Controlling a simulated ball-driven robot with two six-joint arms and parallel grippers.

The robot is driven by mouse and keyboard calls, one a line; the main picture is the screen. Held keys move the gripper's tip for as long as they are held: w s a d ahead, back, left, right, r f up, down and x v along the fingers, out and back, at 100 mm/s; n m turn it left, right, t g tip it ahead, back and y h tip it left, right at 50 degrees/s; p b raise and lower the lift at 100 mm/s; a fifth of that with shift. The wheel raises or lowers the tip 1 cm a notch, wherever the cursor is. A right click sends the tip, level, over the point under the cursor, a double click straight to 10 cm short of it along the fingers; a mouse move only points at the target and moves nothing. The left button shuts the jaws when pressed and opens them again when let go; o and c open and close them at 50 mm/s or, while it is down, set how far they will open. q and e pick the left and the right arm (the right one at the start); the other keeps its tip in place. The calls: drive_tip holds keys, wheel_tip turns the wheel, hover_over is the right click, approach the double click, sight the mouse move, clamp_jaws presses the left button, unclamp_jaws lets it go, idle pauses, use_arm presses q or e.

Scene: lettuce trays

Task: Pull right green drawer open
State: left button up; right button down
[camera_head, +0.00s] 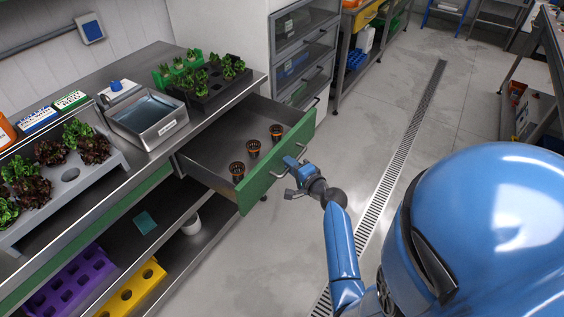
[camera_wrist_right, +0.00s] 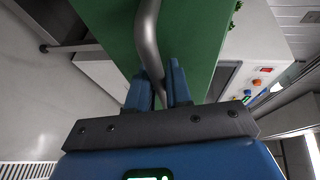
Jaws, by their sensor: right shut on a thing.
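The right green drawer (camera_head: 258,183) stands pulled well out from under the steel counter. Its green front faces the aisle, and three small dark and orange pots (camera_head: 253,148) stand on its bare grey floor. My right gripper (camera_head: 291,178) is at the drawer's front, shut on its grey bar handle. In the right wrist view the handle (camera_wrist_right: 149,40) runs down between the two blue fingers (camera_wrist_right: 160,88), with the green drawer front (camera_wrist_right: 195,28) behind it. My left gripper is not in view.
On the counter are a steel basin (camera_head: 148,118), a dark seedling tray (camera_head: 215,92) and a grey lettuce tray (camera_head: 75,190). Purple (camera_head: 72,287) and yellow (camera_head: 130,290) racks lie on the lower shelf. The grey floor (camera_head: 335,130) before the drawer is clear.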

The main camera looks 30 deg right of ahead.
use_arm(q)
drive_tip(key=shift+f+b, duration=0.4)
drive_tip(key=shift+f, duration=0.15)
use_arm(e)
drive_tip(key=s+d, duration=0.3)
drive_tip(key=s, duration=0.4)
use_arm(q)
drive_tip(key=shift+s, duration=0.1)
use_arm(e)
drive_tip(key=c, duration=1.4)
unclamp_jaws()
